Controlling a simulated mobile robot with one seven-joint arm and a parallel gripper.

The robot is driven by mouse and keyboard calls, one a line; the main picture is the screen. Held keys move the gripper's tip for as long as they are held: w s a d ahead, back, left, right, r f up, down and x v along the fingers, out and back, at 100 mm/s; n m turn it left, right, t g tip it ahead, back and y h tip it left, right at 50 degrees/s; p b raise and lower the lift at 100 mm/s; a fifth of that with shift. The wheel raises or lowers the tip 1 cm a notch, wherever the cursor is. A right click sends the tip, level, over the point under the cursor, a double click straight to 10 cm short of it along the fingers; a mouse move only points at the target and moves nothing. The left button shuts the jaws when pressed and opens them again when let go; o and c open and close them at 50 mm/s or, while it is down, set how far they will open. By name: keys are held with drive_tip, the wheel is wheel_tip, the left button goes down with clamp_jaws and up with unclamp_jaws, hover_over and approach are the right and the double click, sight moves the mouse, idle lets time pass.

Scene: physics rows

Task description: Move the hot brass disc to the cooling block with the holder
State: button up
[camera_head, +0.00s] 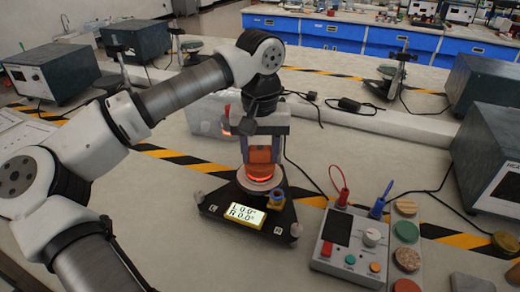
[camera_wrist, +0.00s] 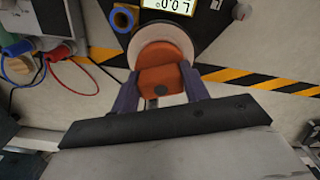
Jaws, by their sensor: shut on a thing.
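My gripper (camera_head: 262,152) points down, shut on an orange block-like piece that looks like the holder (camera_head: 260,158). In the wrist view the holder (camera_wrist: 160,78) sits between the two dark fingers. A glowing orange-red rim shows at its lower edge; I cannot tell whether this is the brass disc or part of the holder. Directly below is a pale round plate (camera_head: 259,181), also seen in the wrist view (camera_wrist: 136,48), on a black platform (camera_head: 225,207) with a lit display. Whether the holder touches the plate is unclear. I cannot identify the cooling block for certain.
A blue-and-brass ring piece (camera_head: 277,200) stands on the platform close to the plate. A control box (camera_head: 345,243) with red and blue leads is at the right, beside a column of coloured discs (camera_head: 406,231). A dark instrument (camera_head: 490,165) stands far right. Striped tape crosses the bench.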

drive_tip(key=shift+s+f+b, duration=0.1)
drive_tip(key=shift+f+b, duration=0.5)
drive_tip(key=shift+f, duration=0.4)
idle(1.7)
drive_tip(key=shift+r, duration=0.2)
drive_tip(key=shift+r+p, duration=0.45)
drive_tip(key=shift+r+p, duration=0.4)
drive_tip(key=shift+r, duration=0.2)
drive_tip(key=shift+f, duration=0.1)
drive_tip(key=shift+s+d+b, duration=0.15)
drive_tip(key=shift+s+d, duration=0.35)
drive_tip(key=shift+d, duration=0.35)
drive_tip(key=shift+s+d+b, duration=0.1)
drive_tip(key=shift+s+d, duration=0.4)
drive_tip(key=shift+d, duration=0.35)
drive_tip(key=shift+s+d+b, duration=0.15)
drive_tip(key=shift+s+d, duration=0.35)
drive_tip(key=shift+d, duration=0.35)
